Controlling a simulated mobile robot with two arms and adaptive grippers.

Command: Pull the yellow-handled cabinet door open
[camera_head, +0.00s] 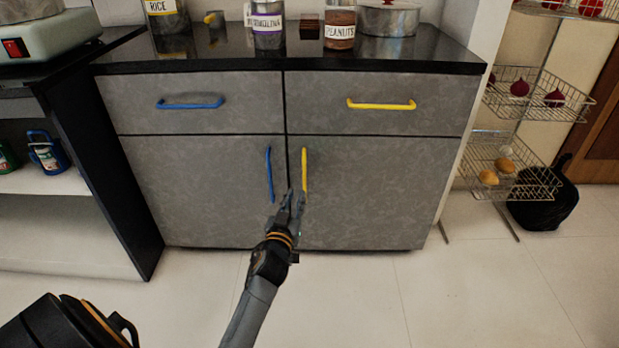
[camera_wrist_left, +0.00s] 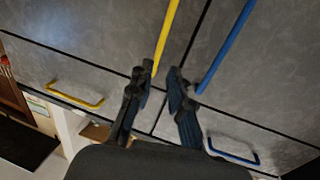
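The grey cabinet door with the vertical yellow handle (camera_head: 304,170) is the lower right one, and it is shut. My left gripper (camera_head: 293,196) is in front of the cabinet at the lower end of this handle. In the left wrist view, the yellow handle (camera_wrist_left: 166,38) ends near the gap between the fingertips of my left gripper (camera_wrist_left: 161,72), closer to the finger on the left. The fingers are apart and hold nothing. Whether one touches the handle, I cannot tell. My right gripper is in neither view.
The lower left door has a vertical blue handle (camera_head: 269,175), close to the yellow one. Two drawers above have a blue handle (camera_head: 190,103) and a yellow handle (camera_head: 381,105). A wire rack (camera_head: 520,185) stands on the right. The floor before the right door is clear.

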